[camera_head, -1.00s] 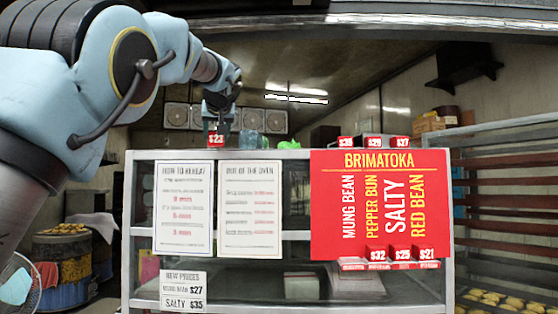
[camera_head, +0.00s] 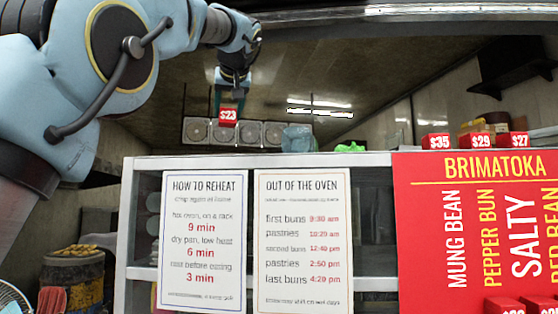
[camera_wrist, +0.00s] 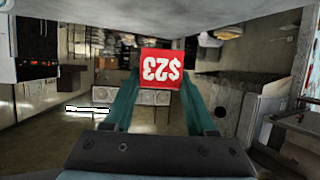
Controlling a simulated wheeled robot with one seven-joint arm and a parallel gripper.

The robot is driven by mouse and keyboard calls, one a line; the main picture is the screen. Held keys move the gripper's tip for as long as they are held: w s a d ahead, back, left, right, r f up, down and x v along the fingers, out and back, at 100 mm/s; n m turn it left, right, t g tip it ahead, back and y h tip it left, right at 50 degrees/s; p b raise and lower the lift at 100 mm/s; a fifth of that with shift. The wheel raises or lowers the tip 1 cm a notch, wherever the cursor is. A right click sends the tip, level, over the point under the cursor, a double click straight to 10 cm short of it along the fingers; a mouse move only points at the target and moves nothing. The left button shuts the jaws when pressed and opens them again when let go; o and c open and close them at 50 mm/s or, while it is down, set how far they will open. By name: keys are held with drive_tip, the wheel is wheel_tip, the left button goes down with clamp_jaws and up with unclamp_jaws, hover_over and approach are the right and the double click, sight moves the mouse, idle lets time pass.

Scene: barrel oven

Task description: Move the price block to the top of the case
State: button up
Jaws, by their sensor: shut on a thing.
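The red $23 price block (camera_head: 228,116) is held by my gripper (camera_head: 229,104) in the head view. It hangs above the top of the case, clear of it. In the wrist view the block (camera_wrist: 161,68) shows upside down between the two green fingers of my gripper (camera_wrist: 160,84). The white-framed glass case (camera_head: 268,160) stands below, its top edge running across the head view. Three more red price blocks, $35 (camera_head: 435,141), $29 (camera_head: 481,140) and $27 (camera_head: 519,139), stand on the case top at the right.
A clear bluish container (camera_head: 298,138) and a green bag (camera_head: 350,147) stand on the case top, left of the three blocks. A red menu board (camera_head: 475,230) and two white signs (camera_head: 203,240) cover the front. Case top below my gripper looks clear.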

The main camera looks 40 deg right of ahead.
wheel_tip(320, 180, down, 10)
drive_tip(key=shift+r+b, duration=0.1)
drive_tip(key=shift+b, duration=0.65)
drive_tip(key=o, duration=1.4)
drive_tip(key=b+v, duration=0.4)
drive_tip(key=v, duration=0.8)
drive_tip(key=shift+b, duration=0.3)
